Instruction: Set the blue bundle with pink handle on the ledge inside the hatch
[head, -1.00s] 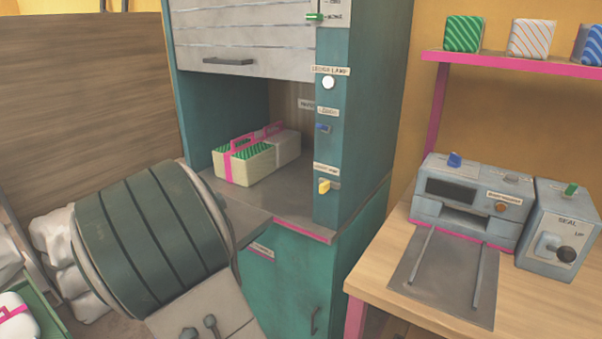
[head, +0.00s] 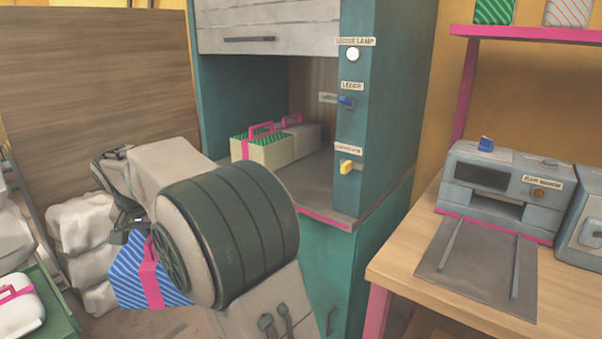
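The blue-and-white striped bundle (head: 128,282) with a pink strap and handle is at lower left in the head view, in front of white sacks. My gripper (head: 124,228) is just above it and appears shut on it, with the bundle hanging below. My arm hides the bundle's right side, and the fingertips are partly hidden. The hatch is open, its grey shutter (head: 262,32) raised. Its grey ledge (head: 315,190) has a pink front edge. A cream bundle with green striped top (head: 265,152) and a pink handle stands on the ledge's left, with another pink-handled bundle (head: 306,138) behind it.
The hatch's right teal post (head: 380,110) carries a white lamp, a blue switch and a yellow switch. The ledge's front right is clear. A wooden table (head: 400,262) with a grey machine (head: 505,185) stands right. A green crate (head: 62,318) is at lower left.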

